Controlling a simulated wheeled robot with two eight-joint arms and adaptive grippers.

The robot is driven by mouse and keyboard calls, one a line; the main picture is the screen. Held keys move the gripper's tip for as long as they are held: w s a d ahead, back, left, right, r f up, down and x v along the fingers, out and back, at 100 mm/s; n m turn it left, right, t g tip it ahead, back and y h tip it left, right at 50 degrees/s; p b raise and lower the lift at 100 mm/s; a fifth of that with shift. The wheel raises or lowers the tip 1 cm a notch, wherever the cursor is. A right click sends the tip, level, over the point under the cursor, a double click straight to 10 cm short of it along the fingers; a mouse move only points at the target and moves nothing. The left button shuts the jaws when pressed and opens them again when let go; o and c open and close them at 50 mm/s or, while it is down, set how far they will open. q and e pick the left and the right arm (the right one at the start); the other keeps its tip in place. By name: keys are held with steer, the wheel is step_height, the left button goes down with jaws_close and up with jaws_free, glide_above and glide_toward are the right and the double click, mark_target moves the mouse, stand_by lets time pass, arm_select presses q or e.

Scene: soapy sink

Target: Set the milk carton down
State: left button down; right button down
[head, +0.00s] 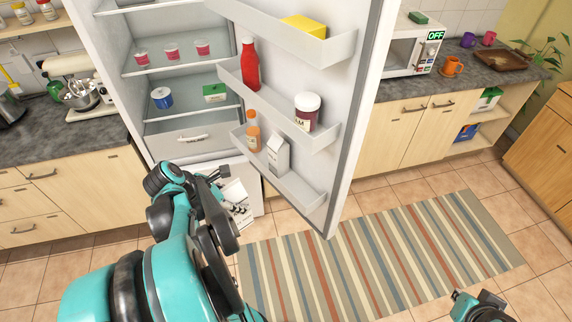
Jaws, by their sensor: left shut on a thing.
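My left gripper (222,175) is in front of the lower part of the open fridge, left of the open door. It is shut on the white milk carton (238,200), which shows dark markings and looks tilted. The gripper and arm hide part of the carton. It appears to be held in the air, clear of any shelf. Another pale gable-topped carton (278,157) stands upright in the lowest door bin. Part of my right arm shows at the bottom right, with its gripper (462,296) near the picture's edge; its fingers cannot be made out clearly.
The fridge door (345,150) stands open; its bins hold a red bottle (250,65), a jar (306,110) and an orange-capped bottle (253,132). A striped rug (390,255) lies on the floor.

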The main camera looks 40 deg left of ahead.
arm_select(q)
steer(key=w+d+f+t+h+b, duration=0.1)
steer(key=w+d, duration=0.2)
steer(key=w, duration=0.7)
steer(key=w+d+f+t+b, duration=0.1)
steer(key=w+d+t+b, duration=0.15)
steer(key=w, duration=0.75)
steer(key=w+d+f+g+y, duration=0.1)
steer(key=w+f+g, duration=0.3)
steer(key=w+f, duration=0.1)
steer(key=shift+f, duration=0.8)
steer(key=shift+d+f, duration=0.1)
steer(key=shift+d, duration=0.05)
steer(key=c, duration=0.6)
jaws_free()
steer(key=shift+c, duration=0.2)
steer(key=shift+s, duration=0.1)
